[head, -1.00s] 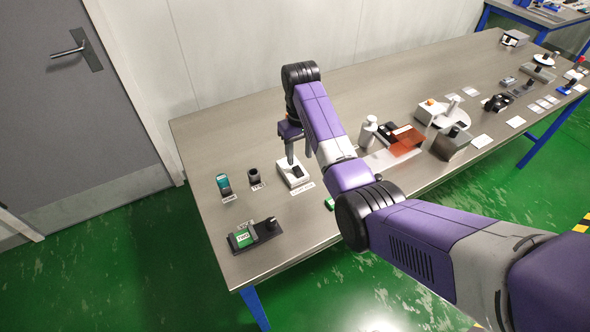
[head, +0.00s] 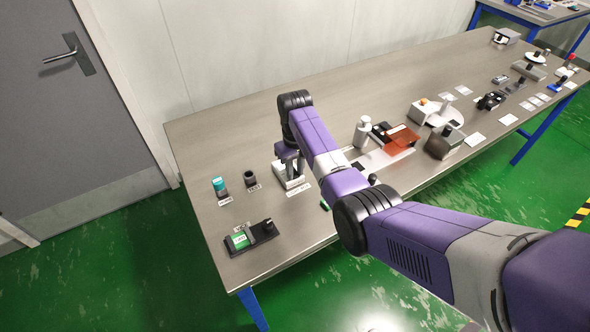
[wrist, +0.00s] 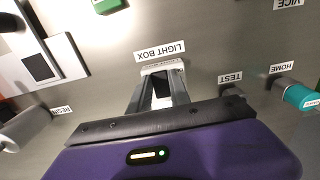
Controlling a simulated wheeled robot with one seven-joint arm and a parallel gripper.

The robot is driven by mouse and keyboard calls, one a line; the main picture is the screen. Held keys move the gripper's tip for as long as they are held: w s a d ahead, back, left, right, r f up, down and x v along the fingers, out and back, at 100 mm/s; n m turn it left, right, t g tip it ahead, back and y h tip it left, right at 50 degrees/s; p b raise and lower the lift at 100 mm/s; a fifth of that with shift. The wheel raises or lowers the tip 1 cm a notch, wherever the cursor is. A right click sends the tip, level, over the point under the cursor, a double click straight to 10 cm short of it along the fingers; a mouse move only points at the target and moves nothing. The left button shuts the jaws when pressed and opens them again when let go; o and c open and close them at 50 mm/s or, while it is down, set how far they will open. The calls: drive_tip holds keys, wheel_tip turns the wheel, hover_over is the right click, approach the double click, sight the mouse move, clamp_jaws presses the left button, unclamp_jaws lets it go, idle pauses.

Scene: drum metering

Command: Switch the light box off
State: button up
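The light box (head: 292,184) is a small white box on the left part of the bench, partly hidden behind my gripper (head: 291,164). In the wrist view, the LIGHT BOX label (wrist: 160,50) lies just beyond the white box (wrist: 162,66). My gripper (wrist: 161,80) points down right over the box, with its two fingers a little apart. A dark rocker switch (wrist: 161,88) shows in the gap between the fingers. I cannot tell whether the fingers touch the box, or which way the rocker is tipped.
A teal-topped vial (head: 219,186) at HOME and a dark cup (head: 250,178) at TEST stand left of the box. A black fixture with a green block (head: 242,239) is nearer the front edge.

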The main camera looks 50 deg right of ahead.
clamp_jaws()
drive_tip(key=b, duration=0.2)
drive_tip(key=g+b, duration=0.1)
drive_tip(key=b, duration=0.1)
drive_tip(key=shift+w+d+f+g, duration=0.1)
drive_tip(key=shift+w+f+g, duration=0.15)
drive_tip(key=shift+w+g, duration=0.05)
drive_tip(key=g+b, duration=0.1)
drive_tip(key=b, duration=0.3)
drive_tip(key=shift+w+y, duration=0.2)
drive_tip(key=shift+y, duration=0.2)
drive_tip(key=shift+b, duration=0.8)
drive_tip(key=shift+r+g+b, duration=0.25)
drive_tip(key=shift+g+b, duration=0.15)
drive_tip(key=shift+b, duration=0.25)
drive_tip(key=shift+r, duration=0.1)
drive_tip(key=o, duration=0.8)
unclamp_jaws()
